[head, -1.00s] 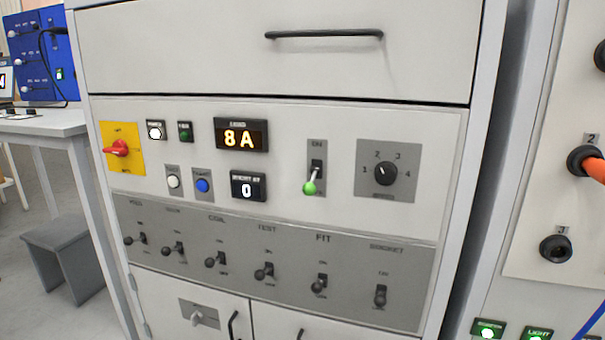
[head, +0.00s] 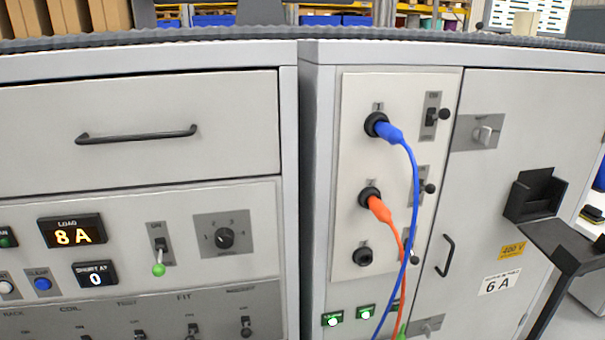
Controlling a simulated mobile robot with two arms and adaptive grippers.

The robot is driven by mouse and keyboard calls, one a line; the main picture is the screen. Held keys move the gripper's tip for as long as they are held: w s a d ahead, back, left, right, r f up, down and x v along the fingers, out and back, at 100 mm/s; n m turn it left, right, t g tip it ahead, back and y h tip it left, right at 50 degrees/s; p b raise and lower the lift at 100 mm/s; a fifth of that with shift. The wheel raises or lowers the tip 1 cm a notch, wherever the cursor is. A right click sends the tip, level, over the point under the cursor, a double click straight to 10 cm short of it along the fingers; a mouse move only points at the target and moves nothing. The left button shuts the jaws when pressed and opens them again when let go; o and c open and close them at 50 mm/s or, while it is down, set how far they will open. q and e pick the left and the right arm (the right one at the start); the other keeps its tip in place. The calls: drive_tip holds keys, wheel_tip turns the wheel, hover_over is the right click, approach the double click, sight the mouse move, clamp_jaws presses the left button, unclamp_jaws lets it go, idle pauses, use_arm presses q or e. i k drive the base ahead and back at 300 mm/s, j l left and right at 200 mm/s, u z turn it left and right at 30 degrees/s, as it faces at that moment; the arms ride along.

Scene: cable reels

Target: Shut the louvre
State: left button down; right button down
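I cannot make out a louvre in the head view. A row of labelled toggle switches below is cut off by the bottom edge. Two green-framed lit buttons (head: 332,319) (head: 366,312) sit low on the right cabinet. Neither of my grippers is in view.
A blue plug (head: 388,132) and an orange plug (head: 380,208) sit in sockets, with cables hanging down. Beside them are small switches (head: 432,117) and a cabinet door with a handle (head: 447,256). A black bracket (head: 535,195) juts out at the right.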

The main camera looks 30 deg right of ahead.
sight(570, 252)
drive_tip(key=z, duration=1.2)
drive_tip(key=i+l+z, duration=0.15)
drive_tip(key=z, duration=0.3)
drive_tip(key=i+l+z, duration=0.1)
drive_tip(key=i+z, duration=0.2)
drive_tip(key=z, duration=0.2)
drive_tip(key=i+z, duration=0.25)
drive_tip(key=z, duration=0.2)
